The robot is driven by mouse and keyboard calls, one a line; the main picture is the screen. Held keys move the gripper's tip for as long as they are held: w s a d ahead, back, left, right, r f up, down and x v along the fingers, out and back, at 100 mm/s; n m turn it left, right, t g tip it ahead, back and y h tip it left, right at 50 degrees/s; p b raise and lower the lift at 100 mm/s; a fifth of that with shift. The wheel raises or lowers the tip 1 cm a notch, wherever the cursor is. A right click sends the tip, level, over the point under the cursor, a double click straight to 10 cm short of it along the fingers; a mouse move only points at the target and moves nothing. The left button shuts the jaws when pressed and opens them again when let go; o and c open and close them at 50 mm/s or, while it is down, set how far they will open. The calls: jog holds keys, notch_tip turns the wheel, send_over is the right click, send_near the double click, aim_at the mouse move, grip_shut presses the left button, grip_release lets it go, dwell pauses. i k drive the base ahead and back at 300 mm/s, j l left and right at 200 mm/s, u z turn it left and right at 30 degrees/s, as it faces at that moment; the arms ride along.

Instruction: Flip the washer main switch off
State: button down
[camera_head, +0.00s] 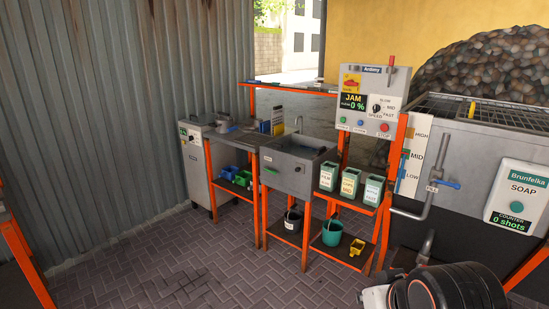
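A grey control box (398,82) stands at the upper middle right on an orange frame. Its upper left front carries a red switch on a yellow plate (352,81), with small lettering under it that is too small to read surely. I cannot tell which way this switch is set. Below it a display (353,102) reads JAM and 0 %. A red-tipped lever (390,62) stands upright at the top right of the box. Part of my arm shows at the bottom right, below and apart from the box; my gripper's fingers do not show.
A grey washer tank (465,140) with a grate and pipe valve stands at right, bearing a soap counter box (517,196). Labelled containers (350,182) sit on the orange rack (382,232) under the control box. A sink (290,165) is left of it. Brick floor (180,260) is clear in front.

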aim_at(351, 82)
jog(key=i, duration=0.6)
jog(key=i+z, duration=0.15)
jog(key=i, duration=0.45)
jog(key=i+j, duration=0.15)
jog(key=i, duration=0.45)
jog(key=i+j+z, duration=0.1)
jog(key=i, duration=0.5)
